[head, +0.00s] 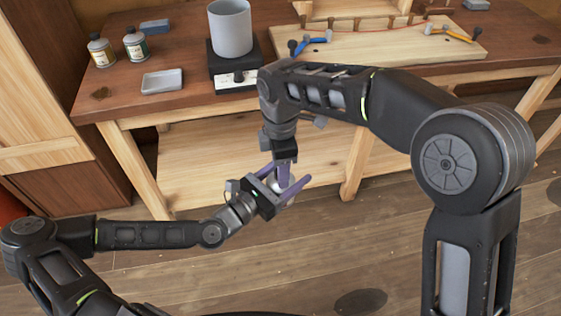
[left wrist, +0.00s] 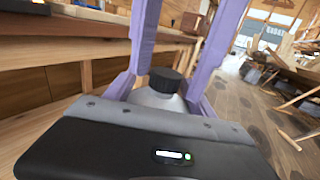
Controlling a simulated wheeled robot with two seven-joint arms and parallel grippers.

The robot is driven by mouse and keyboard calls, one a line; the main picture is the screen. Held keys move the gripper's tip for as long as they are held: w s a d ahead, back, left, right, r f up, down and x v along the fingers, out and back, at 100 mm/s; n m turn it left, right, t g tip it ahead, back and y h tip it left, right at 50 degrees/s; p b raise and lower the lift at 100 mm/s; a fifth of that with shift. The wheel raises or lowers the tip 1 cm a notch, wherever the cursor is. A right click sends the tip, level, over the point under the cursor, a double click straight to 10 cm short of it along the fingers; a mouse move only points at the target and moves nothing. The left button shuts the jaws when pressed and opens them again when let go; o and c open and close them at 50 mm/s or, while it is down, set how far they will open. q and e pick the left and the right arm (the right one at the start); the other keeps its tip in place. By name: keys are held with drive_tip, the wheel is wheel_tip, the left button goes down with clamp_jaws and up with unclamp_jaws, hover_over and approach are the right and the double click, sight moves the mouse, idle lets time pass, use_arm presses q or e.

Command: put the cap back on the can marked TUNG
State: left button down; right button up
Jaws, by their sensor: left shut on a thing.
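My left gripper (head: 291,180) is shut on a grey can (head: 288,198), in front of the bench. In the left wrist view the can (left wrist: 158,100) stands between the purple fingers, with a black cap (left wrist: 165,80) at its top. Whether the cap is fully seated cannot be told. No label shows, so I cannot read TUNG. My right gripper (head: 284,172) points down close to the left gripper in the head view; its fingers overlap there and their opening is unclear.
A shallow grey tray (head: 162,81) looks empty. A grey pot (head: 230,28) stands on a black scale (head: 235,82). Clamps lie on a board (head: 385,45).

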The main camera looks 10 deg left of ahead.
clamp_jaws()
idle(0.5)
drive_tip(key=m, duration=0.9)
drive_tip(key=shift+m, duration=0.4)
drive_tip(key=m, duration=0.8)
drive_tip(key=shift+o, duration=0.2)
unclamp_jaws()
